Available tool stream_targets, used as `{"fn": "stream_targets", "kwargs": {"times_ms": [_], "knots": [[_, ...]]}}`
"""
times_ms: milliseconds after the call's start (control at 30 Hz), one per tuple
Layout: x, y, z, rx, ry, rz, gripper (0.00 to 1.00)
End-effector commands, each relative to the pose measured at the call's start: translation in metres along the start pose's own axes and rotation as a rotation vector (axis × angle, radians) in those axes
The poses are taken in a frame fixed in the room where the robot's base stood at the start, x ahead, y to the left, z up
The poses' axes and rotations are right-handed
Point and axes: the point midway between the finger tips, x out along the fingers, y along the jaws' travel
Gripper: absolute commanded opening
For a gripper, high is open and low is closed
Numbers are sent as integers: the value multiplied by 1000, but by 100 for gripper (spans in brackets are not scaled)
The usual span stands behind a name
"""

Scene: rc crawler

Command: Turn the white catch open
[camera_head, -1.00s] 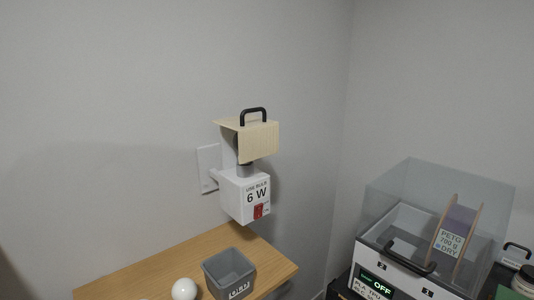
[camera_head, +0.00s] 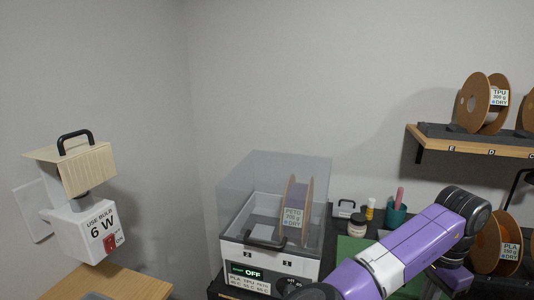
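I cannot make out a white catch in this view. A white dryer box (camera_head: 268,263) with a clear lid (camera_head: 240,185) stands at the lower middle, its display reading OFF. A black handle bar (camera_head: 263,241) runs along the lid's front edge. A spool labelled PETG (camera_head: 293,215) stands inside the box. At the left, a white lamp box (camera_head: 83,231) marked 6 W carries a red switch and a cream shade (camera_head: 80,168) with a black handle. My purple arm reaches in from the bottom right, but my gripper is not in view.
A wooden shelf (camera_head: 468,146) at the upper right holds a TPU spool (camera_head: 480,103). A PLA spool (camera_head: 488,246) stands below it at the right. A teal cup (camera_head: 396,215) and a small jar (camera_head: 357,224) stand behind my arm. A wooden tabletop (camera_head: 105,283) is at lower left.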

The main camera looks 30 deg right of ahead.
Motion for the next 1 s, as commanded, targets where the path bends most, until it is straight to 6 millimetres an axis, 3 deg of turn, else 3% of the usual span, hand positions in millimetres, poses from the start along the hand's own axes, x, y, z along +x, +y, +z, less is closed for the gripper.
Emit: {"fn": "stream_targets", "kwargs": {"times_ms": [1000], "knots": [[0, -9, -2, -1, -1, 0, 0]]}}
